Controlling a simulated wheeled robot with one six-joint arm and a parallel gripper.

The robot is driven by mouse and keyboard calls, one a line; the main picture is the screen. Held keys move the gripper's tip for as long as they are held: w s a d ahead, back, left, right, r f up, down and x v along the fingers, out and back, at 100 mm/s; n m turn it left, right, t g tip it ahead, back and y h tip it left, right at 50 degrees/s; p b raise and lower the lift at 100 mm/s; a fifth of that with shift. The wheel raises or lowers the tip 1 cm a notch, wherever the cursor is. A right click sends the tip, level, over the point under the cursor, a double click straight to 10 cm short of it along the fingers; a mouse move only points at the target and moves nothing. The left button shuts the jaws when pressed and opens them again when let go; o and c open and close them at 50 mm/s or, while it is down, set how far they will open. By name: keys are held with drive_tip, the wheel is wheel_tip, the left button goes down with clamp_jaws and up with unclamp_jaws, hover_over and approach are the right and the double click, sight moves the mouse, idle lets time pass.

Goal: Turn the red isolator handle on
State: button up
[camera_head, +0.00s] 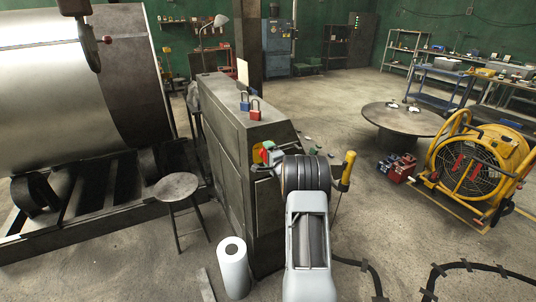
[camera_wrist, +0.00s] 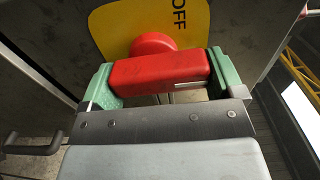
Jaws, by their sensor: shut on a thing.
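The red isolator handle (camera_wrist: 160,69) is a bar in front of a round red hub (camera_wrist: 152,43). Behind it is a yellow plate (camera_wrist: 115,22) with the word OFF visible near its right edge. My gripper (camera_wrist: 163,77) has one green fingertip at each end of the red bar and is shut on it. The bar lies nearly level across the wrist view, slightly higher at the right. In the head view my gripper (camera_head: 266,157) is at the end face of the grey cabinet (camera_head: 265,205), and my arm hides part of that area.
Red and blue padlocks (camera_head: 254,113) stand on the cabinet top. A stool (camera_head: 177,187) and a white roll (camera_head: 233,267) stand left of my arm. A yellow fan (camera_head: 473,165) and a round table (camera_head: 402,121) are at right. Black cable (camera_head: 455,266) lies on the floor.

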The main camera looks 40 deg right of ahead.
drive_tip(key=shift+m, duration=0.3)
drive_tip(key=o, duration=0.7)
drive_tip(key=s+b, duration=0.1)
drive_tip(key=s, duration=0.3)
drive_tip(key=s+a+b, duration=0.1)
drive_tip(key=s, duration=0.4)
drive_tip(key=s+a+b, duration=0.1)
drive_tip(key=s, duration=0.3)
drive_tip(key=shift+s, duration=0.35)
